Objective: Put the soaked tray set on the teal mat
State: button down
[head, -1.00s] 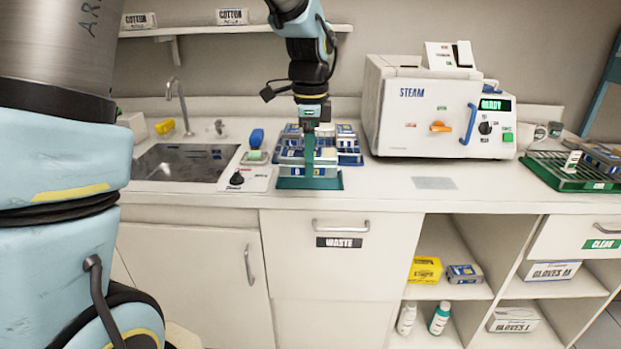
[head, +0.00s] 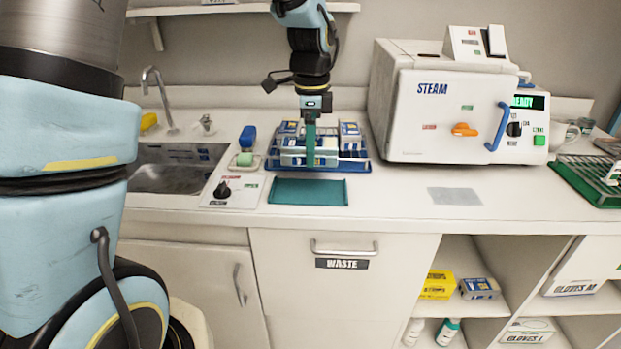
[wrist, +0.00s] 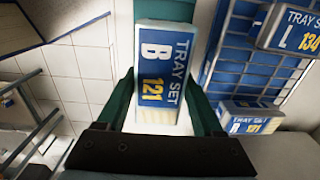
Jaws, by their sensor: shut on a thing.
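My gripper (head: 311,160) points down, its green fingers shut on a boxy blue-and-white tray set (head: 295,151). The wrist view shows this set (wrist: 168,62) between the fingers (wrist: 162,85), labelled "TRAY SET B 121". The teal mat (head: 310,192) lies bare on the counter, just in front of the blue rack (head: 360,166). In the head view the held set overlaps the rack and its sets, so its height is unclear. Whether it is wet does not show.
Other tray sets stand on the rack, one labelled L 134 (wrist: 292,35). A sink (head: 175,175) and a control panel with a black knob (head: 222,191) are left. The steam steriliser (head: 440,110) stands right. Counter is clear right of the mat, around a grey pad (head: 455,196).

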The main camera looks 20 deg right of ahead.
aim_at(311, 191)
jog(key=shift+f+p, duration=0.75)
jog(key=shift+f, duration=3.25)
jog(key=shift+c, duration=0.2)
grip_release()
jog(key=shift+f, duration=0.1)
notch_tip(311, 191, up, 12)
jog(key=shift+r+b, duration=0.15)
jog(key=shift+b, duration=0.8)
jog(key=s+a+f+n, duration=0.2)
jog(key=a+f+n, duration=0.1)
jog(key=a+n, duration=0.8)
jog(key=s+a+f+n+t, duration=0.1)
jog(key=s+a+f+n, duration=0.1)
jog(key=a+n, duration=0.9)
jog(key=a+f, duration=0.1)
jog(key=a, duration=0.7)
jog(key=shift+t, duration=0.3)
